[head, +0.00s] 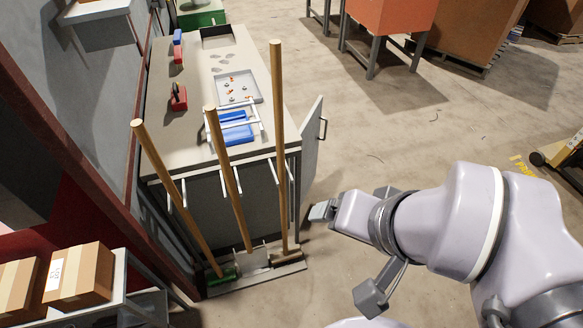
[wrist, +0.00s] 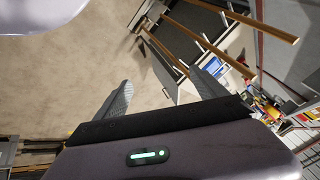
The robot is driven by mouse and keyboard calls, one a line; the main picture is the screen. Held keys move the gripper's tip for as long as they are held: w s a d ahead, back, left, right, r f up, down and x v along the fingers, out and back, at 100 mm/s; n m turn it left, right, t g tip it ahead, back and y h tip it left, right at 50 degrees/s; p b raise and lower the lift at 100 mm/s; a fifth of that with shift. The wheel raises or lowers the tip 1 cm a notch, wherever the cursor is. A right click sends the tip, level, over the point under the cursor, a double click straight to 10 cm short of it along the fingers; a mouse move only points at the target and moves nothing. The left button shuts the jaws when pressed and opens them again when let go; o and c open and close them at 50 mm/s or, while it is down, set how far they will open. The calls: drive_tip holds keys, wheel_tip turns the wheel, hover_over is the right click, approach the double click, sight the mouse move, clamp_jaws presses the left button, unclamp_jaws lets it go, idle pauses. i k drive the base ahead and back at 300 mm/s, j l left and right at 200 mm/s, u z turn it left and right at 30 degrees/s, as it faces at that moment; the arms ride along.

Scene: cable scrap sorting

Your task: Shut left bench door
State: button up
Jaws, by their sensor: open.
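The bench (head: 190,85) has a grey door (head: 312,150) standing swung out from its right side, with a dark bar handle (head: 323,128) on the face turned right. I take this as the left bench door. My gripper (head: 322,210) is open and empty, low and just right of the door's lower near part, apart from the handle. In the wrist view, the two fingers of my gripper (wrist: 163,78) are spread, and the door (wrist: 160,62) shows between and beyond them. The door's lower edge and hinges are hard to make out.
Three long-handled tools (head: 278,120) stand in a rack at the bench's near end, close to the door. A metal tray (head: 255,85) and blue pieces lie on the bench top. Boxes (head: 80,272) stand lower left. Open floor (head: 360,150) lies right of the door.

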sight(310, 130)
drive_tip(key=i+l+z, duration=0.3)
drive_tip(key=i, duration=0.85)
drive_tip(key=i+l+z, duration=0.25)
drive_tip(key=i, duration=0.95)
drive_tip(key=k+j, duration=0.05)
drive_tip(key=j, duration=0.05)
